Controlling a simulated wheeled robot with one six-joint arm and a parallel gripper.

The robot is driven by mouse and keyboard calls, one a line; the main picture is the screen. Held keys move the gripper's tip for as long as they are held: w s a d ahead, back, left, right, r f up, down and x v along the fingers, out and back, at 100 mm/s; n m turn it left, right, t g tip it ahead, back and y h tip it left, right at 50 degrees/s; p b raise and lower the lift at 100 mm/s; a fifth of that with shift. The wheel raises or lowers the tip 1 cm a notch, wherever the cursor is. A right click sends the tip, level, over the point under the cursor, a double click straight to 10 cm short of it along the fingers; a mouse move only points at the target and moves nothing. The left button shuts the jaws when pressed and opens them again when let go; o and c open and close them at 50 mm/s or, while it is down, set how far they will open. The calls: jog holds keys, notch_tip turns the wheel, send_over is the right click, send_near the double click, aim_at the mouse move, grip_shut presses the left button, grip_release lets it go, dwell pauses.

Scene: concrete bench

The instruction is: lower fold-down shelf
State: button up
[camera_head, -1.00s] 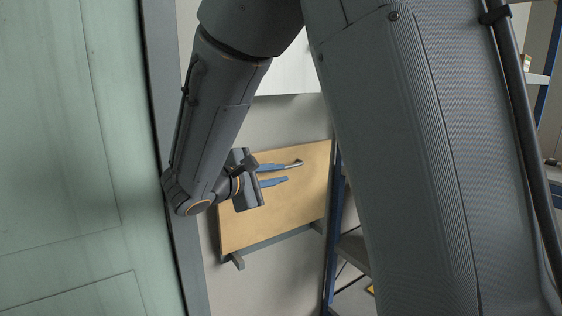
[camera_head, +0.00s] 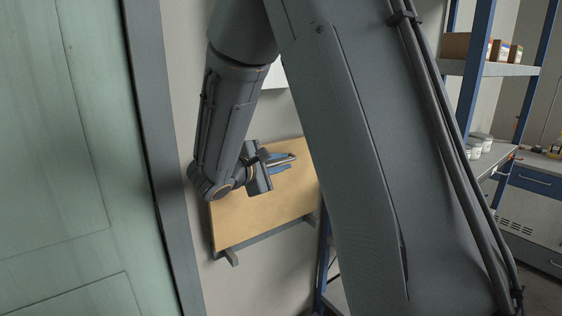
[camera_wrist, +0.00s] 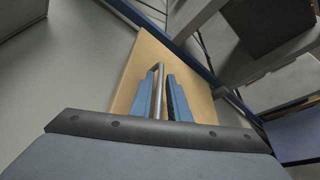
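The fold-down shelf (camera_head: 262,213) is a light wooden panel standing up against the grey wall in the head view, with a grey rail and brackets along its lower edge. In the wrist view, the panel (camera_wrist: 140,62) lies beyond the fingers. A metal bar handle (camera_wrist: 159,78) shows on it. My gripper (camera_wrist: 160,98) has its two blue fingers apart, one on each side of the bar, with a narrow gap visible. In the head view, my gripper (camera_head: 284,163) is at the panel's upper part, and my wrist partly hides the panel.
A green door (camera_head: 60,150) with a grey frame (camera_head: 165,200) stands close on the left. Blue-posted shelving (camera_head: 500,69) with boxes is on the right, above a bench (camera_head: 485,163) with jars. Bare wall (camera_head: 270,280) is below the panel.

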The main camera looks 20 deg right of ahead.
grip_shut()
dwell(1.4)
